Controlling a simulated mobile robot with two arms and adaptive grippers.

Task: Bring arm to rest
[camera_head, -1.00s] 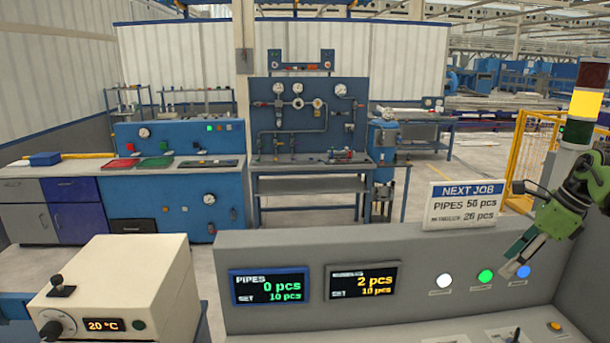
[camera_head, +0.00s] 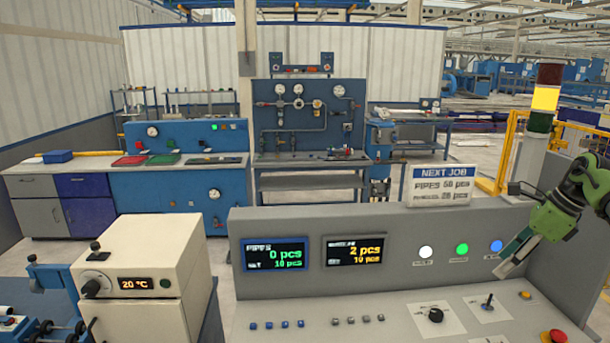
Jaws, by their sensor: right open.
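My right gripper (camera_head: 508,264) is at the right of the head view, on a green arm that comes in from the right edge. Its fingers point down and left, in front of the grey console panel (camera_head: 385,222), close to the blue button (camera_head: 496,246). It is open and I see nothing between its fingers. I cannot tell whether a fingertip touches the panel. My left gripper is not in view.
The console desk carries a black knob (camera_head: 436,315), a joystick (camera_head: 488,302) and a red button (camera_head: 557,336). Two displays (camera_head: 276,254) read 0 and 2 pcs. A cream box (camera_head: 150,262) stands at left. A signal tower (camera_head: 545,98) glows yellow behind the arm.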

